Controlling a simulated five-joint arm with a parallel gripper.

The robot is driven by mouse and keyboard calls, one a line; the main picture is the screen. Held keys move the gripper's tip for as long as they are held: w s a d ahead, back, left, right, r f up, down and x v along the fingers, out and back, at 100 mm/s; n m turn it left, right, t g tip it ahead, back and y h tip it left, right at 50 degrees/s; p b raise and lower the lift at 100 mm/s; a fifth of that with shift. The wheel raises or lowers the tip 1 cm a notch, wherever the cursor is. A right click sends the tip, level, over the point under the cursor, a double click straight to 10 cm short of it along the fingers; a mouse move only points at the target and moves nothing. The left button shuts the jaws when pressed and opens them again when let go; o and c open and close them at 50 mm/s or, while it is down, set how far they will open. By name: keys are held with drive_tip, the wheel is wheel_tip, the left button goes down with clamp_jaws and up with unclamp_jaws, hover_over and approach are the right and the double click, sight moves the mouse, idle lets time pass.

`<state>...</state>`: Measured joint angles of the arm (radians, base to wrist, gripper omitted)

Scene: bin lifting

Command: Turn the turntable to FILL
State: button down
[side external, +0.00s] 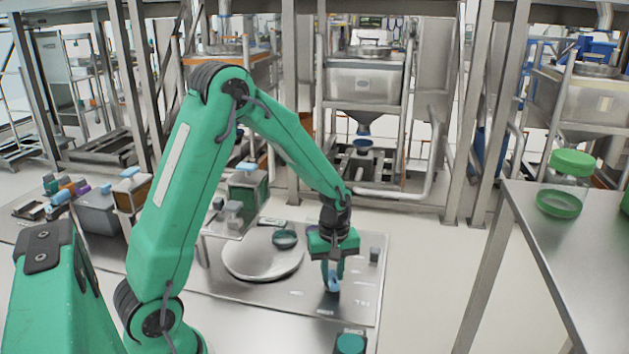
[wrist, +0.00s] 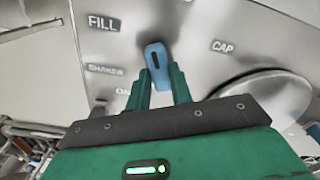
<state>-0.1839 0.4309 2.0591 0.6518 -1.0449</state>
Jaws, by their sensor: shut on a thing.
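My gripper (side external: 333,280) points down over the metal table and is shut on a blue knob (wrist: 157,62). In the wrist view the knob is upright between my two green fingers (wrist: 160,82) and has a dark mark on its face. The knob's base is partly hidden by the fingers. The FILL label (wrist: 103,23) is up and to the left of the knob, and the CAP label (wrist: 222,46) is to its right. A round pale turntable (side external: 245,262) lies left of my gripper in the side view, and its edge shows in the wrist view (wrist: 262,88).
The SHAKER label (wrist: 104,69) is left of the knob. A dark green round dish (side external: 285,239) is on the turntable's far side. A small grey block (side external: 374,255) stands right of my gripper. A side table (side external: 585,262) with green round containers (side external: 559,203) is at the right.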

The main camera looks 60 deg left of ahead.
sight(332, 275)
drive_tip(key=n, duration=0.3)
drive_tip(key=shift+n, duration=0.4)
drive_tip(key=n, duration=0.4)
idle(0.3)
drive_tip(key=c, duration=1.2)
unclamp_jaws()
drive_tip(key=shift+c, duration=0.2)
drive_tip(key=shift+r, duration=0.15)
drive_tip(key=shift+r, duration=3.8)
